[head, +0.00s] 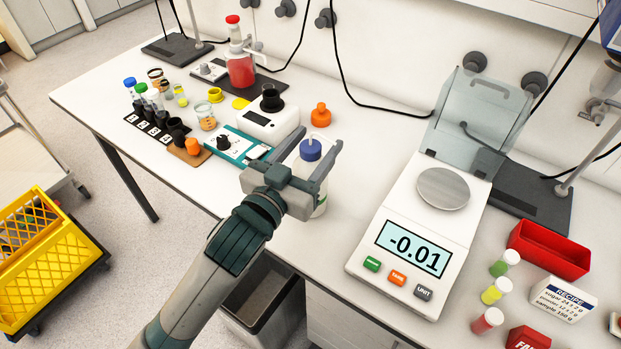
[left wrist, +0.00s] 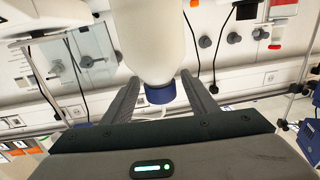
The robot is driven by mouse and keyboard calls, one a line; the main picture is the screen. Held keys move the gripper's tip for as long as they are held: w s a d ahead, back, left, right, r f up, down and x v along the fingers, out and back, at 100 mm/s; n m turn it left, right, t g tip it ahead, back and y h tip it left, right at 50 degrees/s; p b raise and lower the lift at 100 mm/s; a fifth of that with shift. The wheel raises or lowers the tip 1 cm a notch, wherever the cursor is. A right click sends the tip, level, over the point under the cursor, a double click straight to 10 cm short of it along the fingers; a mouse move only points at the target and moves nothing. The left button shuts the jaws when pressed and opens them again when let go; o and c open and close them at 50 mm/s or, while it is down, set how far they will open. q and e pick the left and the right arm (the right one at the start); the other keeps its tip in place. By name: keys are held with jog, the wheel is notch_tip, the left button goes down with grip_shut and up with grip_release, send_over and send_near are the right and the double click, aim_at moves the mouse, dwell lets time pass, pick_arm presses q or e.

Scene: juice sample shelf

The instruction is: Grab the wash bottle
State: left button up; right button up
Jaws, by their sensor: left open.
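The wash bottle (head: 310,151) is white with a blue cap and stands upright on the white bench, left of the balance. My left gripper (head: 318,138) is open, with one finger on each side of the bottle's upper part. The gripper body hides part of the bottle in the head view. In the left wrist view, the white bottle body (left wrist: 152,42) and its blue cap show between the two fingers (left wrist: 160,88). I cannot tell whether either finger touches the bottle. My right gripper is not in view.
The balance (head: 412,240), reading -0.01, stands to the right with its clear lid raised. A teal-based device (head: 238,147) and a white device with a black top (head: 270,122) stand close on the left. An orange flask (head: 321,115) is behind the bottle. A dark bin (head: 262,292) is below.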

pick_arm(q)
jog(key=x, duration=0.2)
jog(key=shift+w+d, duration=0.1)
jog(key=shift+w, duration=0.25)
jog(key=shift+c, duration=0.3)
jog(key=shift+r, duration=0.1)
grip_shut()
